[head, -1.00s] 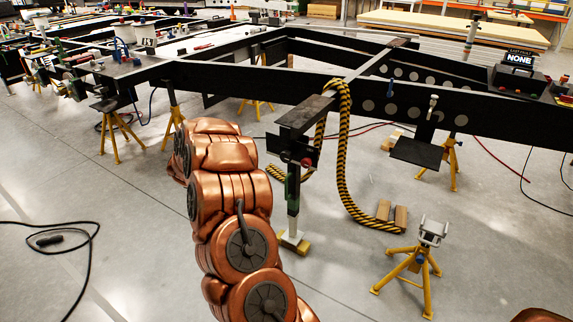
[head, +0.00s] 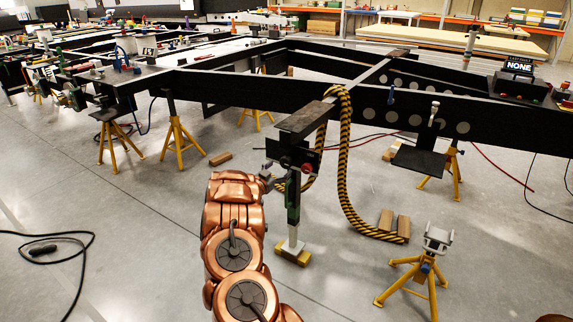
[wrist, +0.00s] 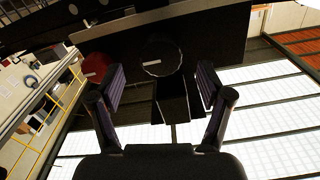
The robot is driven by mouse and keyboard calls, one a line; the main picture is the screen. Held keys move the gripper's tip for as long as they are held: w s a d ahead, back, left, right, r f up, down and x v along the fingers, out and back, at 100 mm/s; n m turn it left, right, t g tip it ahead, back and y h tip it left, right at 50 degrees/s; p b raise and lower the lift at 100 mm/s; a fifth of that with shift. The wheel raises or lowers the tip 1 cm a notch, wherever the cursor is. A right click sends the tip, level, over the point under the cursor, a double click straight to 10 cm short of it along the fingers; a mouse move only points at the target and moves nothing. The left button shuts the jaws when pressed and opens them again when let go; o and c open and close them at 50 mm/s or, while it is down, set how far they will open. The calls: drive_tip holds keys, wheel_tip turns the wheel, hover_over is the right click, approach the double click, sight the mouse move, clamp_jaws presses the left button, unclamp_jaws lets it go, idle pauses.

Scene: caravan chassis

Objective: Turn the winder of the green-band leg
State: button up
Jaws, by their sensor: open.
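The green-band leg (head: 293,205) hangs from the black chassis beam in the head view, with a green section above a pale lower tube. Its foot is at a wooden block. At its top are a dark plate and a red round part (head: 306,168). My gripper (head: 279,184) is just left of the leg, small and partly hidden by my copper arm. In the wrist view my gripper (wrist: 162,76) is open, its fingers apart and empty. A black round knob (wrist: 160,58) with a white mark lies ahead between them. A red knob (wrist: 95,67) is left of it. I cannot tell which part is the winder.
A black-and-yellow hose (head: 345,190) hangs right of the leg. A yellow stand (head: 420,275) stands at front right, and others stand under the chassis (head: 300,95). Wooden blocks (head: 394,222) lie nearby. The floor at front left is clear except for a black cable (head: 70,240).

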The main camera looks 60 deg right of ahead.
sight(284, 164)
drive_tip(key=shift+w+d, duration=0.15)
drive_tip(key=shift+d, duration=2.8)
drive_tip(key=c, duration=1.2)
drive_tip(key=shift+b, duration=0.45)
drive_tip(key=m+b, duration=0.6)
drive_tip(key=shift+w+f, duration=0.1)
drive_tip(key=shift+f, duration=0.15)
drive_tip(key=m+b, duration=0.5)
drive_tip(key=b, duration=0.1)
drive_tip(key=m+b, duration=0.1)
drive_tip(key=m, duration=0.1)
drive_tip(key=shift+r+m+b, duration=0.25)
drive_tip(key=shift+m+b, duration=0.05)
drive_tip(key=shift+b, duration=0.05)
